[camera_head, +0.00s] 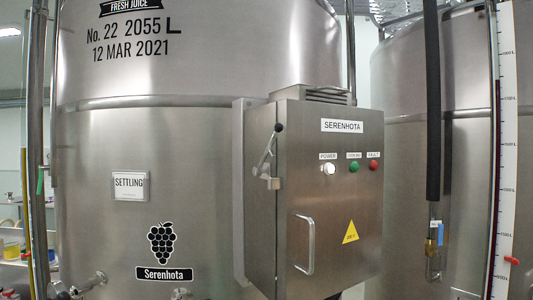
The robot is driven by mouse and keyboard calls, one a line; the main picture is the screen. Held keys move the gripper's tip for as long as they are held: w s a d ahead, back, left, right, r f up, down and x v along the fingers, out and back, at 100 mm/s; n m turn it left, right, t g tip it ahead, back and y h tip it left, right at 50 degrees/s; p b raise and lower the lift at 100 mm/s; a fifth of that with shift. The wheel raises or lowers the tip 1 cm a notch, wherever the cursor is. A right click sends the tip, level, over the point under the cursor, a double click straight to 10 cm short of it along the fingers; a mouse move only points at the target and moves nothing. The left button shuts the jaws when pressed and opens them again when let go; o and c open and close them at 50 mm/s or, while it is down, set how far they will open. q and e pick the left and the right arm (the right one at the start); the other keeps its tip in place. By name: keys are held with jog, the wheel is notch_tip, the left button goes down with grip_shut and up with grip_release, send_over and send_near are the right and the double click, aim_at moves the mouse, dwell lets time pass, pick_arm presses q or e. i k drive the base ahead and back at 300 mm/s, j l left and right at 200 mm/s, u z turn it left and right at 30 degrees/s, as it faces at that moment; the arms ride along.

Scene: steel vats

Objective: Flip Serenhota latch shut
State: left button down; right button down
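The Serenhota box (345,215) is a grey steel cabinet on the front of a large vat, right of the middle in the head view. A latch (267,165) sits at the left edge of its door. The latch lever slants up and to the right from a metal bracket and ends in a black knob at the top. The door looks flush with the box, but I cannot tell whether the latch catches it. A U-shaped door handle (311,245) is lower on the door. Neither of my grippers is in view.
The big steel vat (200,200) fills the left and middle. Another vat (455,140) stands at the right, with a dark hanging hose (432,110) and a level scale (507,150) before it. Valve stubs (88,283) stick out at lower left. Nothing blocks the latch in view.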

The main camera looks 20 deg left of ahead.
aim_at(258, 171)
jog(key=k+j, duration=0.1)
jog(key=j, duration=0.85)
jog(key=k+j, duration=0.15)
jog(key=j, duration=0.35)
jog(key=k+j, duration=0.1)
jog(key=j, duration=0.4)
